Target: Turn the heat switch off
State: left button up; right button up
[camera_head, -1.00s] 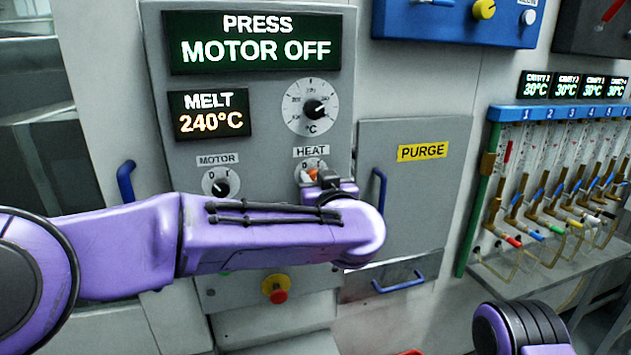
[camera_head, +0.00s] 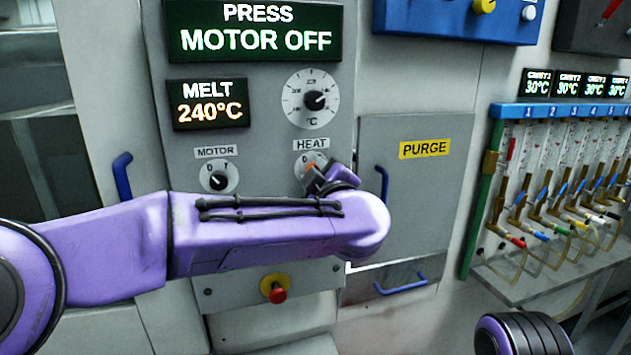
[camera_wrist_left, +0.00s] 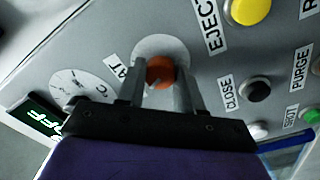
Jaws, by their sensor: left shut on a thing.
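The heat switch is an orange knob on a pale round plate under the HEAT label (camera_head: 311,144). In the head view my left gripper (camera_head: 314,172) covers most of it. In the left wrist view the orange knob (camera_wrist_left: 160,70) sits between the two fingers of my left gripper (camera_wrist_left: 160,92), which is shut on it. The knob's exact pointing direction is hard to tell. My right gripper is not in view.
The motor switch (camera_head: 219,177) is left of the heat switch, with a red stop button (camera_head: 277,292) below. A temperature dial (camera_head: 311,98) is above. The purge panel (camera_head: 425,205) with a blue handle stands at right. Displays read PRESS MOTOR OFF and MELT 240°C.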

pick_arm(q)
jog(key=shift+n+b, duration=0.5)
jog(key=shift+n, duration=0.6)
jog(key=o, duration=1)
jog(key=shift+o, duration=0.2)
jog(key=b+v, duration=0.3)
jog(key=v, duration=0.7)
jog(key=shift+s, duration=0.3)
